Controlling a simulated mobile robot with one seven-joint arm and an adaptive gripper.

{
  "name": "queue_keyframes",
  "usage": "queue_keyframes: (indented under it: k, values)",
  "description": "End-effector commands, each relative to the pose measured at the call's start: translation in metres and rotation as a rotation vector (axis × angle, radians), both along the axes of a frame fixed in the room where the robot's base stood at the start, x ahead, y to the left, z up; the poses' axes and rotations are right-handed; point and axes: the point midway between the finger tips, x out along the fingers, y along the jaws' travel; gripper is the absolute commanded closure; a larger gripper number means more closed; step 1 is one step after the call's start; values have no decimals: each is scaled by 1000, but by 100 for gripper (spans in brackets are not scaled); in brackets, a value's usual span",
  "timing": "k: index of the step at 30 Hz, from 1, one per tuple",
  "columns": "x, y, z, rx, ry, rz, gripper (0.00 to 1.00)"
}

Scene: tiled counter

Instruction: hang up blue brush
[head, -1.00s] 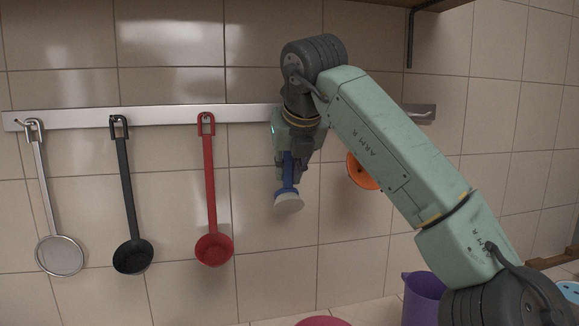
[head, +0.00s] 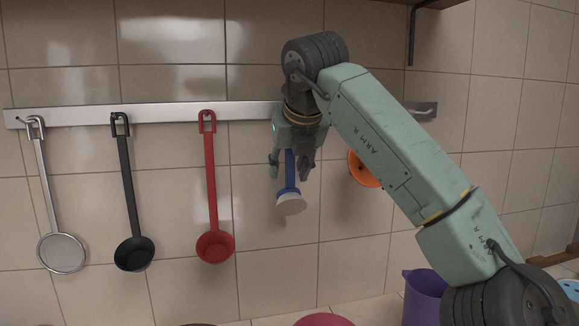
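The blue brush (head: 290,172) is in front of the tiled wall, upright with its pale round head (head: 291,205) at the bottom. My gripper (head: 291,168) points down around the blue handle. Its fingers are spread, with gaps on both sides of the handle, so it is open. The top of the brush is hidden by my gripper, so I cannot see whether it is on a hook. The metal rail (head: 165,115) runs along the wall behind my gripper.
A strainer (head: 61,252), a black ladle (head: 134,253) and a red ladle (head: 215,246) hang on the rail to the left. An orange utensil (head: 361,170) is partly hidden behind my arm. A purple container (head: 424,295) and a pink item (head: 323,320) are below.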

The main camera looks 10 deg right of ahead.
Motion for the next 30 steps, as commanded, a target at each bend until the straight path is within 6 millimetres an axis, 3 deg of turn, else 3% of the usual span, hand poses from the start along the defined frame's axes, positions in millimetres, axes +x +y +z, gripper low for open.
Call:
queue_keyframes:
  k: [11, 24, 30]
  values:
    - [-4, 0, 5, 0, -1, -1, 61]
    - [-58, 0, 70, -2, -2, -3, 61]
    - [-74, 1, 88, -1, -1, -2, 61]
